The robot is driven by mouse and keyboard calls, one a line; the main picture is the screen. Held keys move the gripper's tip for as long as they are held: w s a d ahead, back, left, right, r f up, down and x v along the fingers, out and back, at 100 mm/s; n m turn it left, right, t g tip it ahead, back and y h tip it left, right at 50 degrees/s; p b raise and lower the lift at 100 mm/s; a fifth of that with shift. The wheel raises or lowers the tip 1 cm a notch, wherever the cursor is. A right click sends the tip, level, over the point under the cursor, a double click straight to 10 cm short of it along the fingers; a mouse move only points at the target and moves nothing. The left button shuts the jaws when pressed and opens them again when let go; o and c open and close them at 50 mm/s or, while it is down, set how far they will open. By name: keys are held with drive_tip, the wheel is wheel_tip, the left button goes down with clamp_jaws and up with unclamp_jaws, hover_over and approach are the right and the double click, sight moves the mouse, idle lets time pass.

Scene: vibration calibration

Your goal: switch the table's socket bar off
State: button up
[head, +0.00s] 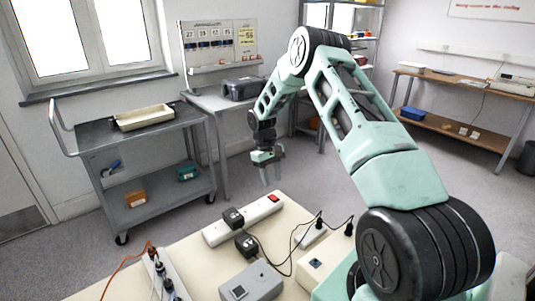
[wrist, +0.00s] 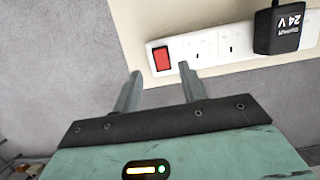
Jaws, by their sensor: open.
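The white socket bar (head: 256,211) lies along the far edge of the cream table (head: 195,262), with a red rocker switch (head: 273,198) at its far right end. In the wrist view the red switch (wrist: 162,58) is on the left end of the bar (wrist: 204,46), beside the empty outlets. My gripper (head: 270,180) is open and empty, pointing down near the bar's switch end. In the wrist view its fingers (wrist: 160,71) appear on either side of the switch, just short of it. I see no contact; the exact height gap is unclear.
A grey box (head: 251,283), a second strip with plugs (head: 172,276) and loose cables crowd the table. A grey cart (head: 142,150) stands behind left.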

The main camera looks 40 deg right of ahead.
drive_tip(key=b+v, duration=0.1)
drive_tip(key=v, duration=1)
drive_tip(key=shift+r, duration=0.15)
drive_tip(key=s+a+r+n+t, duration=0.1)
drive_tip(key=s+a+r, duration=0.2)
drive_tip(key=a, duration=0.7)
drive_tip(key=s+a+r+n, duration=0.2)
drive_tip(key=s+a, duration=0.1)
drive_tip(key=a, duration=0.7)
drive_tip(key=s+a+r+n+t, duration=0.1)
drive_tip(key=s+a+r, duration=0.2)
drive_tip(key=a, duration=0.7)
drive_tip(key=s+a+n, duration=0.2)
drive_tip(key=s+a, duration=0.3)
drive_tip(key=s, duration=0.8)
drive_tip(key=s+a+n+t, duration=0.1)
drive_tip(key=s+a, duration=0.4)
drive_tip(key=s, duration=0.8)
drive_tip(key=shift+a+f+n, duration=0.25)
drive_tip(key=shift+f+n, duration=0.05)
drive_tip(key=shift+n, duration=0.3)
